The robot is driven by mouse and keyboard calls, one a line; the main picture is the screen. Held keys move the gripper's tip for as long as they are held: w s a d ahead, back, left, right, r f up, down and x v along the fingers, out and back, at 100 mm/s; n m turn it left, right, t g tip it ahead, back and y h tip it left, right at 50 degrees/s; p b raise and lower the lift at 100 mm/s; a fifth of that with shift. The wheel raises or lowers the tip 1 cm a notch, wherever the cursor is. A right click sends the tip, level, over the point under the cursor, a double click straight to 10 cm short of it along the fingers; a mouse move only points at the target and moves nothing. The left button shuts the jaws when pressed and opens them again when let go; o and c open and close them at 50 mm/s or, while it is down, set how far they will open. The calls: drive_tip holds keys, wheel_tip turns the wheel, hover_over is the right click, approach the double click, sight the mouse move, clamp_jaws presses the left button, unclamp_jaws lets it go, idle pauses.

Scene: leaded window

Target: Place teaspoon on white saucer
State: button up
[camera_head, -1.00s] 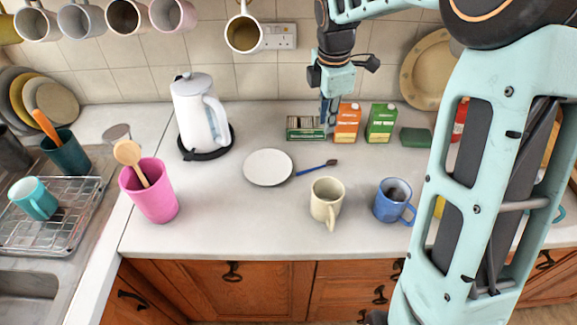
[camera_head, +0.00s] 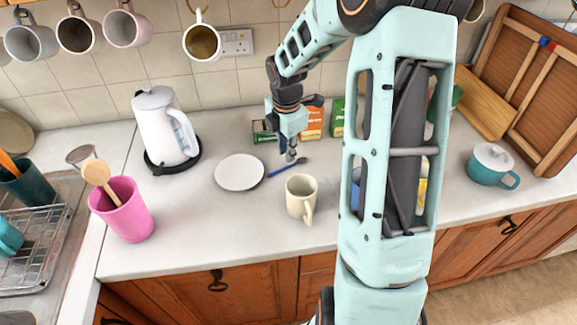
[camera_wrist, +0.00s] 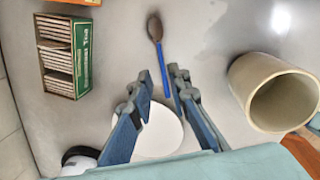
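The teaspoon (camera_head: 281,171) has a blue handle and a dark brown bowl. It lies on the worktop just right of the white saucer (camera_head: 238,173), which is flat and empty. My gripper (camera_head: 291,157) points down over the teaspoon. In the wrist view my gripper (camera_wrist: 162,76) is open and empty, with the blue handle (camera_wrist: 161,67) showing between its fingertips. I cannot tell the exact height of the fingers above it. The saucer (camera_wrist: 160,132) shows beyond and between the fingers, partly covered by them.
A cream mug (camera_head: 300,198) stands right of the saucer. A tea box (camera_wrist: 68,55) and an orange carton (camera_head: 312,122) stand behind. A white kettle (camera_head: 160,128) and a pink pot (camera_head: 126,212) are at the left. Mugs hang above. My arm hides part of the right side.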

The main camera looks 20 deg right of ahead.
sight(288, 166)
drive_tip(key=shift+w+d+f+p, duration=0.1)
drive_tip(key=shift+w+d+f, duration=0.05)
drive_tip(key=shift+f, duration=0.75)
drive_tip(key=shift+w+d+f+p, duration=0.1)
drive_tip(key=shift+f+p, duration=0.05)
drive_tip(key=shift+f, duration=0.8)
drive_tip(key=shift+w+d+f+p, duration=0.1)
drive_tip(key=shift+w+d+f, duration=0.05)
drive_tip(key=shift+f, duration=0.75)
clamp_jaws()
